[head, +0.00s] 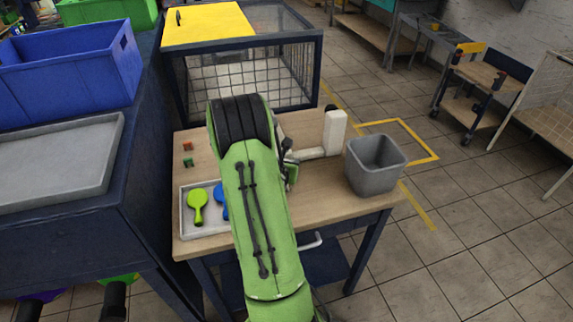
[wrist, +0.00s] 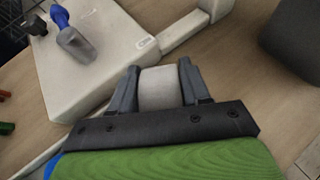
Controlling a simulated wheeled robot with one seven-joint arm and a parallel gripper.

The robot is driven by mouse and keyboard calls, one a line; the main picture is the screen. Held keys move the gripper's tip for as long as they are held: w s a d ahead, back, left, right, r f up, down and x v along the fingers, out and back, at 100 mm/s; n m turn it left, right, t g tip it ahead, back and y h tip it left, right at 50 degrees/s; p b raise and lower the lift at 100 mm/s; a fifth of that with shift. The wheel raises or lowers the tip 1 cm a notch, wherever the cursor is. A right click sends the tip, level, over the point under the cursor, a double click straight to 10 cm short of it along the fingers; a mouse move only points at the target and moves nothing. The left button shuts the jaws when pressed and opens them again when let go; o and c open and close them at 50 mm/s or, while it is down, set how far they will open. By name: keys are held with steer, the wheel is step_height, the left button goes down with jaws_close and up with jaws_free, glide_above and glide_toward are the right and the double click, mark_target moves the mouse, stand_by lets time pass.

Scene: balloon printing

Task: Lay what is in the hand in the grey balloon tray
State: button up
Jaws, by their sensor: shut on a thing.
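My gripper (wrist: 160,82) is shut on a pale grey-white thing (wrist: 158,90) between its two fingers in the wrist view. Only part of the held thing shows, so its full shape is hidden. In the head view my green arm hides the gripper and the held thing. The light grey balloon tray (head: 187,231) lies at the front left of the wooden table, left of my arm. A green balloon (head: 198,205) lies in it, and a blue balloon (head: 221,200) beside that is partly hidden by my arm.
A white machine (wrist: 110,62) stands under the gripper, with a blue and grey piece (wrist: 72,38) on it. A grey bin (head: 375,165) stands at the table's right. Small red and green blocks (head: 188,155) lie behind the tray. A wire cage (head: 290,75) stands behind the table.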

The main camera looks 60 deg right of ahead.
steer(key=shift+f, duration=0.2)
steer(key=o, duration=1.1)
steer(key=shift+a+r, duration=0.1)
steer(key=shift+r, duration=0.25)
steer(key=b+v, duration=0.7)
steer(key=v, duration=0.4)
steer(key=shift+s+a, duration=0.1)
steer(key=shift+a, duration=0.25)
